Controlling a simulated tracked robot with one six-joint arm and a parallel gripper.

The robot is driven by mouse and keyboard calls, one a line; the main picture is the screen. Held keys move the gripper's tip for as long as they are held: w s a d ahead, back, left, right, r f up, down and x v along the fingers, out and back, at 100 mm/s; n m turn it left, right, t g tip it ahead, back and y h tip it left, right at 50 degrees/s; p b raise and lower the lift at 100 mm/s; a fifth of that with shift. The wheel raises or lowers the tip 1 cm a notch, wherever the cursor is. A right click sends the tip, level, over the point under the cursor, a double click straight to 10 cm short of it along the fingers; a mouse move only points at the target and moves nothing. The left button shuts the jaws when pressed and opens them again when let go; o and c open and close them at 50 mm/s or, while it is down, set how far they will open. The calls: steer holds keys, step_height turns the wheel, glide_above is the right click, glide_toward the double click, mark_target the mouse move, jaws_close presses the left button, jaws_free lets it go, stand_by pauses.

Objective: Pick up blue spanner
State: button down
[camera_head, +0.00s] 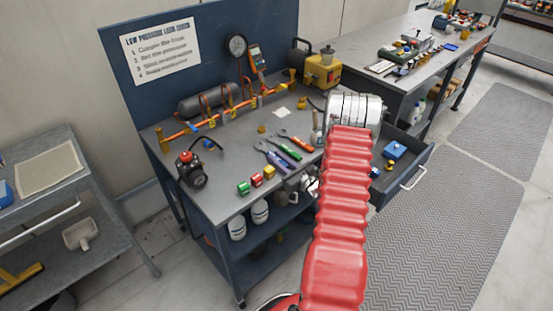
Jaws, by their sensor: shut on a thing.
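The blue spanner (272,156) lies flat on the grey workbench top (222,172), left of my red arm. It has a blue handle and a pale metal head. A green spanner (289,152) and a red spanner (297,142) lie next to it on its right. My arm reaches up the picture over the bench's right side and ends in a silver joint. My gripper is hidden behind the arm, so its fingers and anything between them do not show.
An open drawer (408,176) at the bench's right holds a blue object (395,150). An orange pipe assembly (226,108), a black-and-red device (191,170) and a yellow machine (322,72) stand around the top.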

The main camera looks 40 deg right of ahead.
mark_target(277, 158)
steer(key=shift+r, duration=5)
